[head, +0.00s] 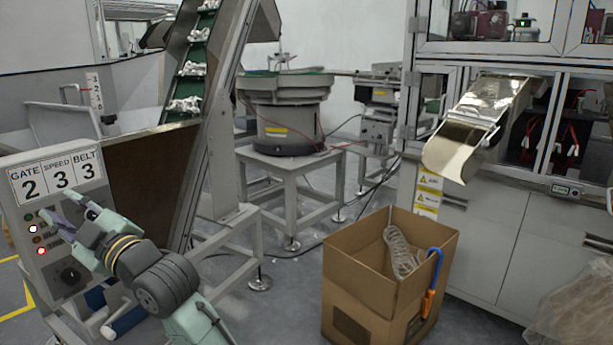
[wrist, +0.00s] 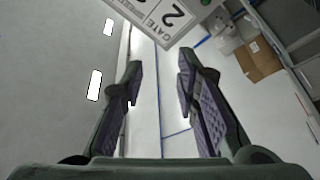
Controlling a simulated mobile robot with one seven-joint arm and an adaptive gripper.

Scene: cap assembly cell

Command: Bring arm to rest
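My gripper (head: 73,212) is in front of the control panel (head: 62,200) at the left in the head view. Its two fingers stand apart with nothing between them. In the wrist view my gripper (wrist: 157,85) is also open and empty, and the sign's corner (wrist: 158,18) shows beyond the fingertips. The panel has small lit indicators and a black knob (head: 70,275). I cannot tell whether a finger touches the panel.
An open cardboard box (head: 365,290) with a clear coiled hose (head: 400,252) and a blue-orange tool (head: 432,280) stands on the floor. An inclined conveyor (head: 190,75) with white parts rises behind the panel. A bowl feeder (head: 287,110) stands on a table. A glass-fronted cabinet (head: 500,235) is right.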

